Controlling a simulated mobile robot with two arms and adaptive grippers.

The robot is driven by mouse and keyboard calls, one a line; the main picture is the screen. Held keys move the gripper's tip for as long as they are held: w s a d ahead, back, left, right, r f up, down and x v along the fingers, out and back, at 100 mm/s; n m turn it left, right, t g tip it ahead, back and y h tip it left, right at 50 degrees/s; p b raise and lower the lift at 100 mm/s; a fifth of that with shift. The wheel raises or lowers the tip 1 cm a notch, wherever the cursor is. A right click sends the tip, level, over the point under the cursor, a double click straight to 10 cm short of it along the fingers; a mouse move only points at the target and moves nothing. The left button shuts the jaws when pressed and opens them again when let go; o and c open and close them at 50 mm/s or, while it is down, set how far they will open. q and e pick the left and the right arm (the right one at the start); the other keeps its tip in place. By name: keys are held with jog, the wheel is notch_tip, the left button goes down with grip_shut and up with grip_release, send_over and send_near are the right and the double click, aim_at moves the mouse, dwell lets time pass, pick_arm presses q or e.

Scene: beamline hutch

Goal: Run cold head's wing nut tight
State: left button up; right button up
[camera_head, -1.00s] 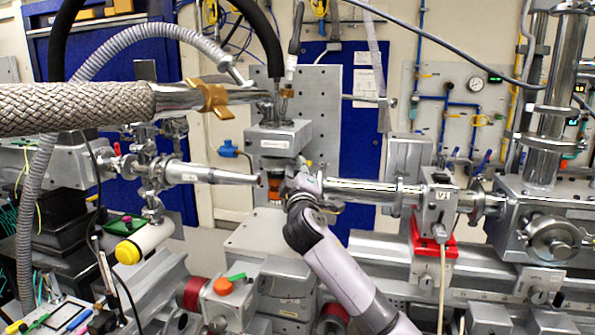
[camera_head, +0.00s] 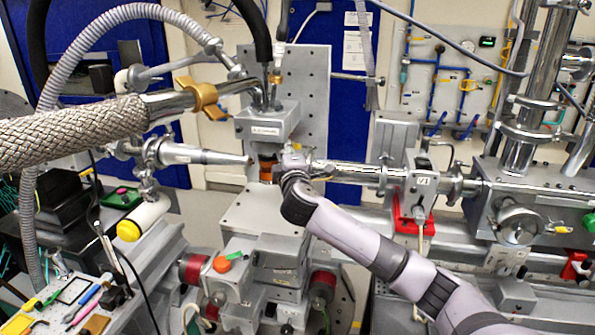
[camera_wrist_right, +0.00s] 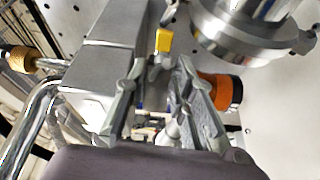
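The grey labelled box (camera_head: 268,122), which I take as the cold head, stands in the middle of the head view, with an orange-and-dark part (camera_head: 266,170) below it. My right gripper (camera_head: 292,158) is just below and right of this box, near the end of the horizontal pipe. In the right wrist view its two fingers (camera_wrist_right: 165,75) are apart, with a visible gap. A small yellow piece (camera_wrist_right: 163,40) shows just beyond the fingertips; I cannot tell whether it is the wing nut or touches them. The orange part (camera_wrist_right: 222,92) is right of the fingers. My left gripper is not in view.
A braided hose (camera_head: 70,132) with a brass clamp (camera_head: 203,97) crosses from the left. A tapered metal nozzle (camera_head: 195,156) points at the orange part. The horizontal pipe (camera_head: 350,172) runs right to a valve block (camera_head: 424,182). A grey perforated plate (camera_head: 315,95) stands behind.

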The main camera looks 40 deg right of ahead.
pick_arm(q)
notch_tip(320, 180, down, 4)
jog(key=b, duration=0.5)
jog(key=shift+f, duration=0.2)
pick_arm(e)
jog(key=v, duration=1.7)
jog(key=shift+s, duration=0.2)
jog(key=shift+a, duration=0.1)
